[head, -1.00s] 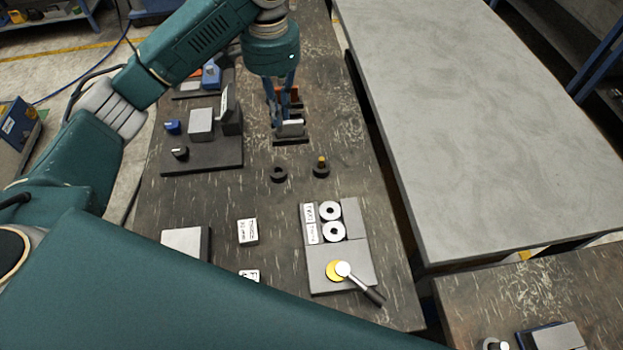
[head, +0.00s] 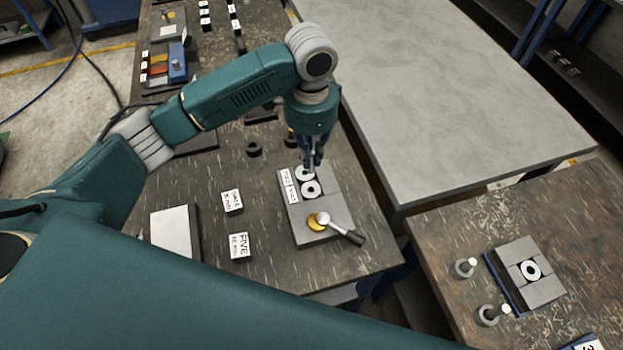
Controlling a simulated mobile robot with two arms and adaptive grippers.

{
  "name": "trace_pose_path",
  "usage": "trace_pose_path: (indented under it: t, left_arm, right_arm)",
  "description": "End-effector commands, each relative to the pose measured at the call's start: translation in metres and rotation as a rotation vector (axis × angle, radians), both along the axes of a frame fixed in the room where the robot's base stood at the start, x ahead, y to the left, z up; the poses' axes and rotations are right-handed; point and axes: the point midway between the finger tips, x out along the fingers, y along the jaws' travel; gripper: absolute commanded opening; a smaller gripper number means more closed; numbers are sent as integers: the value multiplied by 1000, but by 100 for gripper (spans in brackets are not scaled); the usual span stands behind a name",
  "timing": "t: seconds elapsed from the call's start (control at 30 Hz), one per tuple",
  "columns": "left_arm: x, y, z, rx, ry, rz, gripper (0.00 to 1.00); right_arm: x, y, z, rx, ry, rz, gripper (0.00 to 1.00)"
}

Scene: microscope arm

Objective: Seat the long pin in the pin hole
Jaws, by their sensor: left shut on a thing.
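My left gripper (head: 313,160) points down over the far end of a grey plate (head: 318,198) bearing two white rings with dark centre holes. It is shut on a slim thing, taken as the long pin, mostly hidden by the fingers. The fingertips are at the far ring (head: 303,173) and partly cover it; I cannot tell whether the pin is in its hole. The near ring (head: 312,189) is uncovered. An empty black collar (head: 254,149) stands to the left. A second collar with a brass piece (head: 291,138) is partly hidden beside my wrist. My right gripper is out of view.
Labelled white blocks (head: 232,201) stand left.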

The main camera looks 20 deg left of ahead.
Motion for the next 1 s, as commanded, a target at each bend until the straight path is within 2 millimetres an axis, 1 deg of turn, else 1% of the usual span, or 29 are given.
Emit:
trace_pose_path:
  t: [0.03, 0.1, 0.2, 0.3, 0.37, 0.47, 0.6, 0.67, 0.8, 1.0]
  left_arm:
    - [-1, 1, -12, 2, 5, 3, 0]
    - [-1, 1, -28, 1, 4, 2, 0]
    - [-1, 1, -46, 1, 3, 1, 0]
    - [0, 0, -56, 0, 0, 3, 0]
    - [0, 0, -60, 0, 0, 3, 0]
    - [-1, 1, -72, 1, 3, 2, 0]
    - [-1, 1, -93, 1, 2, 3, 0]
    - [-1, 0, -99, 1, 1, 2, 0]
    - [0, 0, -102, 0, -1, 2, 0]
    - [0, 0, -103, 1, -1, 2, 0]
  right_arm:
    - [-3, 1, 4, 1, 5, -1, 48]
    - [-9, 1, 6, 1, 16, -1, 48]
    - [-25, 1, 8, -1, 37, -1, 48]
    - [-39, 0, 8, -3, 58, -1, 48]
    - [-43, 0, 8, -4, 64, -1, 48]
    - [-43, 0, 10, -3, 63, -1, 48]
    - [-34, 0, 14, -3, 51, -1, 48]
    - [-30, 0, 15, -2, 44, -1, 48]
    - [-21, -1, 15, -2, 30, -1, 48]
    - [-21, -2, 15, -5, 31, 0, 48]
